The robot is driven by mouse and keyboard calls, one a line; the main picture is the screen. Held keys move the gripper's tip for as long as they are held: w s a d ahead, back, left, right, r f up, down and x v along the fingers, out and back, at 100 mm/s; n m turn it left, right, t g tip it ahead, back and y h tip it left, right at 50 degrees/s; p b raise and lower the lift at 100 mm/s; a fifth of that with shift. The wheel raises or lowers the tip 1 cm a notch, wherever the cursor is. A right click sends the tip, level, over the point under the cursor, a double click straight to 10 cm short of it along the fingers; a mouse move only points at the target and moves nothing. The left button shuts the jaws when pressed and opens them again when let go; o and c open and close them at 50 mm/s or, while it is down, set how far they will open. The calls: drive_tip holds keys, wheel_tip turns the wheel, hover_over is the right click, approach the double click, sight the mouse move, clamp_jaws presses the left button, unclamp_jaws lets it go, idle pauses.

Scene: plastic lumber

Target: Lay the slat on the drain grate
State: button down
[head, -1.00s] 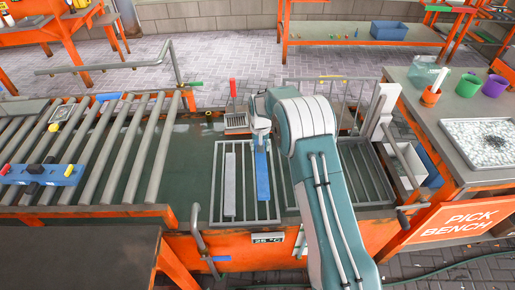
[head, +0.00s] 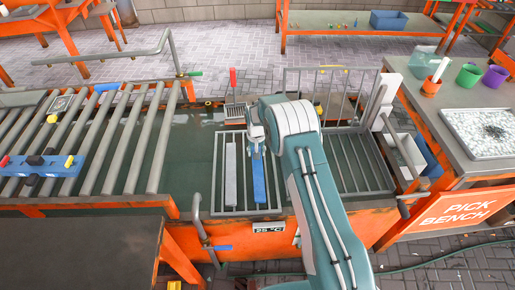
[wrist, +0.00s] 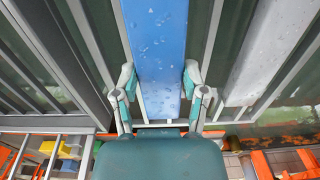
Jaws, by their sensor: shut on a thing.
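My gripper (head: 257,150) is shut on the far end of the blue slat. In the wrist view my gripper (wrist: 160,88) has a finger on each side of the blue slat (wrist: 158,40), and the grey slat (wrist: 258,55) shows to the right.
A second barred rack (head: 360,165) lies right of my arm. The pick bench (head: 460,135) holds pots and a tray of white pebbles (head: 487,132).

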drive_tip(key=shift+a+f, duration=0.1)
drive_tip(key=shift+a, duration=0.2)
drive_tip(key=shift+d, duration=0.45)
drive_tip(key=shift+f, duration=0.15)
drive_tip(key=shift+a+f, duration=0.25)
drive_tip(key=shift+a, duration=0.05)
drive_tip(key=shift+d+f, duration=0.2)
drive_tip(key=shift+c, duration=0.2)
unclamp_jaws()
drive_tip(key=shift+a, duration=0.1)
